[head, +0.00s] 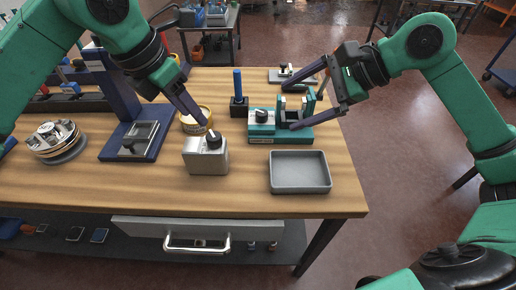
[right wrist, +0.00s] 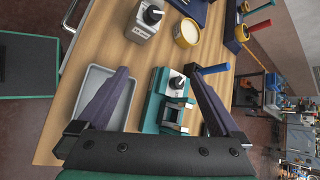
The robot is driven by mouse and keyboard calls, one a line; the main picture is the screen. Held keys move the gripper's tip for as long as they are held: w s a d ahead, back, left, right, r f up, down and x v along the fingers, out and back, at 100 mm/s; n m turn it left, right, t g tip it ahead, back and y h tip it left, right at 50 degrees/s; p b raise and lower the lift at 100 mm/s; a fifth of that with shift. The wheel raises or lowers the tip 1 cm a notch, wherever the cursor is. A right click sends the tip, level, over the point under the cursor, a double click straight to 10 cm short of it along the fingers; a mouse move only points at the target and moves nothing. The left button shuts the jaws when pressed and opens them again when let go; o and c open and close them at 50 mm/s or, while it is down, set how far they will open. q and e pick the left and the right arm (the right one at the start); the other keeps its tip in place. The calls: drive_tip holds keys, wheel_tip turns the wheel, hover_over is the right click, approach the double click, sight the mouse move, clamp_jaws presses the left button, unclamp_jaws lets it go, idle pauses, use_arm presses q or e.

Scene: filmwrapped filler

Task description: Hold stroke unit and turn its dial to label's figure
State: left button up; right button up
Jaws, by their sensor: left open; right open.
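A silver-grey box with a black dial (head: 206,158) stands near the table's middle; in the right wrist view it (right wrist: 141,27) bears a small label, too small to read. A teal fixture (head: 262,132) to its right carries a pale block with another black dial; it also shows in the right wrist view (right wrist: 152,113). I cannot tell which is the stroke unit. A yellow tub with a label (head: 196,118) stands behind the silver box. My left gripper (head: 203,122) is over the tub and silver box, empty. My right gripper (head: 281,106) is open, its fingers spread about the teal fixture.
A grey tray (head: 300,188) lies at the front right. A blue press stand (head: 130,148) and a round metal device (head: 56,143) are at left. A blue-handled post (head: 238,104) and a small clamp plate (head: 291,75) are at the back. The table's front middle is bare.

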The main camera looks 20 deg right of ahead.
sight(200, 152)
drive_tip(key=w+a+f+m+y, duration=0.1)
drive_tip(key=a+f+y, duration=0.1)
drive_tip(key=f, duration=0.3)
drive_tip(key=w+a+f+m+g+y, duration=0.1)
drive_tip(key=a+f, duration=0.1)
drive_tip(key=f, duration=0.3)
drive_tip(key=w+a+f+m+y, duration=0.1)
drive_tip(key=a+f+m+y, duration=0.1)
drive_tip(key=f, duration=0.3)
drive_tip(key=shift+w+a+g+y, duration=0.1)
drive_tip(key=shift+a+g+y, duration=0.25)
drive_tip(key=shift+a, duration=0.2)
drive_tip(key=w+a, duration=0.1)
drive_tip(key=a, duration=0.3)
drive_tip(key=w+a, duration=0.2)
drive_tip(key=a, duration=0.3)
drive_tip(key=w+a+f, duration=0.1)
drive_tip(key=a, duration=0.3)
drive_tip(key=shift+w+a, duration=0.25)
drive_tip(key=shift+a, duration=0.15)
drive_tip(key=shift+a+f, duration=0.1)
drive_tip(key=shift+a, duration=0.1)
clamp_jaws()
drive_tip(key=c, duration=0.6)
unclamp_jaws()
drive_tip(key=c, duration=0.9)
